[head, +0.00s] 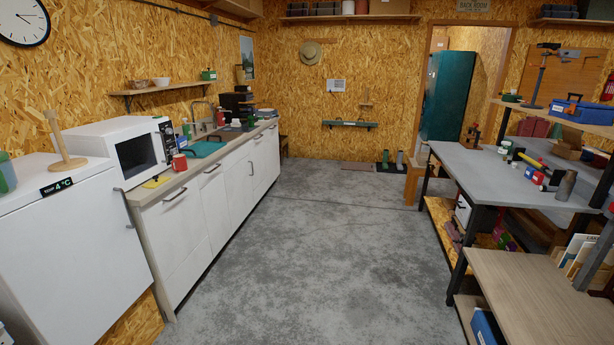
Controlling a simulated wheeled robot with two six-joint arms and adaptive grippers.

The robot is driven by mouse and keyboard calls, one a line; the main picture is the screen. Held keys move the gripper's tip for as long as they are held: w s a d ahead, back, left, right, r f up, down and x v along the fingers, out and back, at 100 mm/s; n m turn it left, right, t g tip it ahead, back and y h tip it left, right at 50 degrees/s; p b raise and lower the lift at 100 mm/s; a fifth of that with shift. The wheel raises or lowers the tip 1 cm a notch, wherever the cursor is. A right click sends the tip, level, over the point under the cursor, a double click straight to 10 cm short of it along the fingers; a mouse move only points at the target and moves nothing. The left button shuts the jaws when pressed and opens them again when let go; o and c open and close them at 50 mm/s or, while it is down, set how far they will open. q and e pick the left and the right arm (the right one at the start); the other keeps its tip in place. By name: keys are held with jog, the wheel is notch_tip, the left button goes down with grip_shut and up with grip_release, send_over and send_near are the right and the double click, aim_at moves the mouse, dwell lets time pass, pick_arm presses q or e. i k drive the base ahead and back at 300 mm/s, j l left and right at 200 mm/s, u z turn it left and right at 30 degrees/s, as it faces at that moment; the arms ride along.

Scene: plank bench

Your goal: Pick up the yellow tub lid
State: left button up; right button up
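A flat yellow item (157,182) lies on the kitchen counter at the left, near its front end beside the microwave. It is small in the head view, and I cannot tell for certain that it is the tub lid. Neither of my grippers shows in the head view.
The white microwave (118,147) stands left of the yellow item, and a red mug (180,163) stands just behind it. A white fridge (75,250) is at the near left. A grey workbench (480,174) holds tools at the right. The concrete floor (310,250) between is clear.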

aim_at(156, 182)
jog(key=i+l, duration=0.1)
jog(key=i, duration=0.45)
jog(key=i+l, duration=0.1)
jog(key=i, duration=0.4)
jog(key=i+l+u, duration=0.1)
jog(key=i, duration=0.45)
jog(key=i+l, duration=0.1)
jog(key=i, duration=0.45)
jog(key=i+l+u, duration=0.15)
jog(key=i+u, duration=0.25)
jog(key=i+l+u, duration=0.3)
jog(key=u, duration=0.15)
jog(key=i+l+u, duration=0.65)
jog(key=l+u, duration=0.2)
jog(key=l, duration=0.15)
jog(key=i+l+u, duration=0.2)
jog(key=l+u, duration=0.2)
jog(key=l, duration=0.2)
